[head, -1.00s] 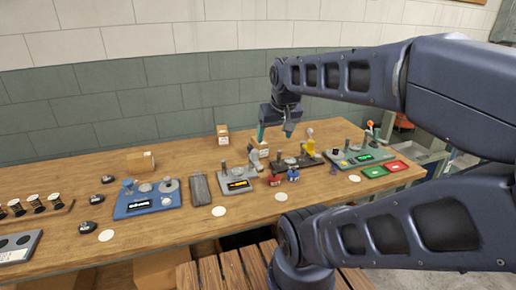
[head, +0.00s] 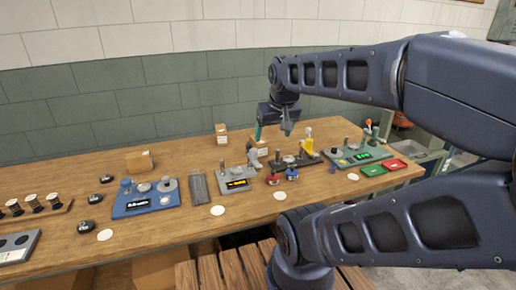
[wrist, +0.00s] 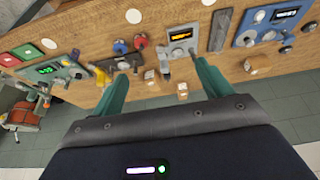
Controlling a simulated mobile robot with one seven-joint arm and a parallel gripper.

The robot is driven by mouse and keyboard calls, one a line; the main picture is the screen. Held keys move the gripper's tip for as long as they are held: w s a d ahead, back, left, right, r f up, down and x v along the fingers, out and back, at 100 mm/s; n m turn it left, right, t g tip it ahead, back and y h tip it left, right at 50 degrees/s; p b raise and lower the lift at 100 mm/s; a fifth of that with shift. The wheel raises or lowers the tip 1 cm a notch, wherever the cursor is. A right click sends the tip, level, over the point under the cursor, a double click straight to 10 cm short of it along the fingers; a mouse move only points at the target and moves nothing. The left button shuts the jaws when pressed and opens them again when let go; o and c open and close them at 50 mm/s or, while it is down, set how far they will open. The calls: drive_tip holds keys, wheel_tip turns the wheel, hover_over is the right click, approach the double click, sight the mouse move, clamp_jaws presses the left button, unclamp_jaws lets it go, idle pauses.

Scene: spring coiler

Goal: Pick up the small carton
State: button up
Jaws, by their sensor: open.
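A wider carton (head: 139,161) lies farther left. My gripper is open and empty above the bench.
Coiler stations line the workbench (head: 335,133): a blue one (head: 146,198), a grey one (head: 237,181), a dark one and a green one (head: 358,156). Red and blue small items stand in front. Red and green trays are at the right. The back left is clear.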

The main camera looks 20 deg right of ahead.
drive_tip(key=n+g, duration=0.1)
drive_tip(key=g, duration=0.4)
hover_over(258, 144)
drive_tip(key=w+d, duration=0.1)
drive_tip(key=w, duration=0.4)
drive_tip(key=f, duration=1.9)
drive_tip(key=shift+s+d, duration=0.15)
drive_tip(key=shift+d, duration=0.05)
drive_tip(key=shift+d+f, duration=0.1)
drive_tip(key=shift+f, duration=0.45)
wheel_tip(258, 144, down, 5)
drive_tip(key=shift+r, duration=0.1)
drive_tip(key=shift+w+d+f, duration=0.15)
drive_tip(key=shift+f, duration=1.25)
drive_tip(key=shift+w+d+f, duration=0.1)
drive_tip(key=shift+f, duration=1.25)
drive_tip(key=shift+r, duration=0.1)
drive_tip(key=c, duration=1.5)
